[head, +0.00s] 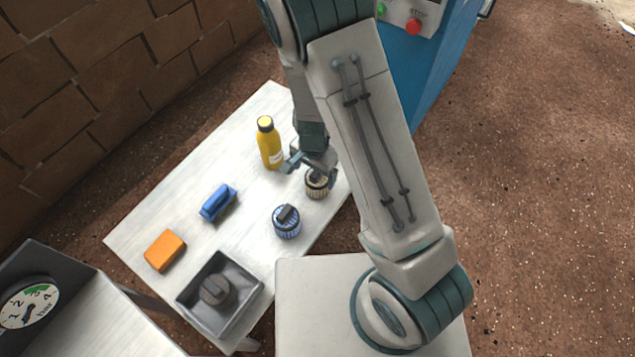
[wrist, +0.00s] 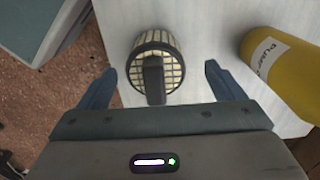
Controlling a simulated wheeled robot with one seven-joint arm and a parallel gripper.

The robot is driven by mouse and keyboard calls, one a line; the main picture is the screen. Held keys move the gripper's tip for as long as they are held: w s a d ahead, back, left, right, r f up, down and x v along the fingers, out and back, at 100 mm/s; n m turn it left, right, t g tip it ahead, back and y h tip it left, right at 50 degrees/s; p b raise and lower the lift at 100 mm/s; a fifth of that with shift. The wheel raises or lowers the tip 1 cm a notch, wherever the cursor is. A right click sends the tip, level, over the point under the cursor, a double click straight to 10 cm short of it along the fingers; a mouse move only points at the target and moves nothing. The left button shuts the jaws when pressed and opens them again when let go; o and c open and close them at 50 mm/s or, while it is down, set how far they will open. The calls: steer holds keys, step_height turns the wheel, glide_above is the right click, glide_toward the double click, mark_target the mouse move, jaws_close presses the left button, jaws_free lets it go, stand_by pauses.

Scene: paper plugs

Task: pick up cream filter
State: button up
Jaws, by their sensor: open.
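The cream filter (head: 317,184) is a short cylinder with a dark cage and a dark handle on top. It stands near the right edge of the white table (head: 150,215). In the wrist view the cream filter (wrist: 157,62) is ahead of the fingers, roughly midway between their lines, with its dark handle pointing toward my palm. My gripper (head: 308,168) is at the filter, partly hidden by my arm in the head view. In the wrist view my gripper (wrist: 160,82) is open, with one finger on each side and visible gaps to the filter.
A yellow bottle (head: 269,143) stands close by, right of my gripper in the wrist view (wrist: 285,72). A blue filter (head: 287,222), blue item (head: 218,203), orange block (head: 165,250) and grey tray (head: 184,299) holding a dark filter (head: 215,290) share the table.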

mark_target(318, 180)
steer(key=f+b, duration=0.1)
steer(key=f, duration=0.1)
steer(key=d+f+b, duration=0.1)
steer(key=f, duration=0.2)
steer(key=shift+w+b, duration=0.15)
steer(key=shift+b, duration=0.15)
steer(key=shift+r, duration=0.1)
steer(key=c, duration=1.1)
